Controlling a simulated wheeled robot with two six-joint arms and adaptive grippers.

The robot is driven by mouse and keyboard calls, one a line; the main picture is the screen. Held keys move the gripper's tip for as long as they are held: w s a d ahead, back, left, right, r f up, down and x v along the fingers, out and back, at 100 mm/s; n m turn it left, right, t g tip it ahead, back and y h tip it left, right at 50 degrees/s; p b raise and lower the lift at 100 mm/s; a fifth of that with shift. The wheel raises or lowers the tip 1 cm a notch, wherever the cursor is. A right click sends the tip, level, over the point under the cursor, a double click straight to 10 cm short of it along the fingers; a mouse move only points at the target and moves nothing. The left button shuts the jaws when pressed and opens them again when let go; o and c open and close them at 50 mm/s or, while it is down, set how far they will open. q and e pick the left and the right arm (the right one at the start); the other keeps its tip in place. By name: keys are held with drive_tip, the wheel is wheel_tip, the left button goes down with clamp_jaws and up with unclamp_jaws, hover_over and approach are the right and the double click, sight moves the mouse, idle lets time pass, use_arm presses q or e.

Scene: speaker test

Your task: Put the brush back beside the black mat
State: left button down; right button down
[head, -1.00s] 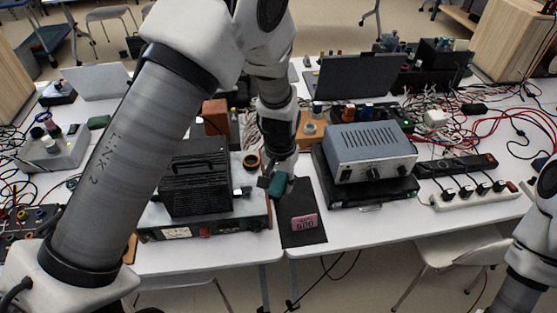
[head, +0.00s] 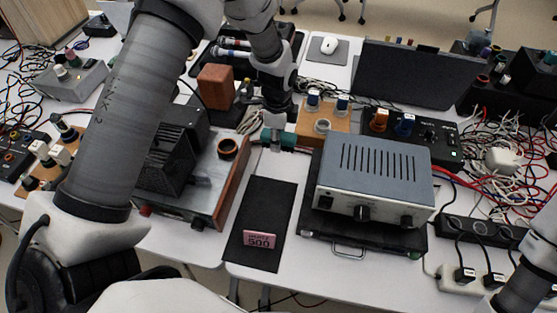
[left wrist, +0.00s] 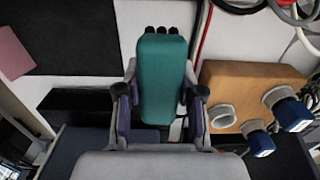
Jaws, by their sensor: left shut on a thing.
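The black mat (head: 262,205) lies flat on the white table, with a pink block marked 500 (head: 259,240) on its near end. My left gripper (head: 278,138) is beyond the mat's far edge, slightly to the right. It is shut on the teal brush (head: 289,141). In the left wrist view the brush (left wrist: 162,78) sits between both fingers (left wrist: 160,110), with dark tips at its far end. The mat (left wrist: 75,38) shows at upper left there, apart from the brush. I cannot tell whether the brush touches the table. My right gripper is out of view.
A grey box with knobs (head: 374,172) stands right of the mat on a black case. A wood-sided unit (head: 205,175) with a black ribbed box stands left. White table shows between mat and grey box.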

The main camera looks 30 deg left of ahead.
sight(279, 162)
use_arm(q)
wheel_tip(279, 162, down, 7)
drive_tip(key=shift+d+r+p, duration=0.1)
drive_tip(key=shift+p, duration=0.2)
drive_tip(key=shift+f, duration=0.25)
drive_tip(key=c, duration=0.7)
unclamp_jaws()
drive_tip(key=shift+r, duration=0.2)
wheel_tip(279, 162, up, 12)
drive_tip(key=shift+r+b, duration=0.1)
drive_tip(key=shift+b, duration=0.55)
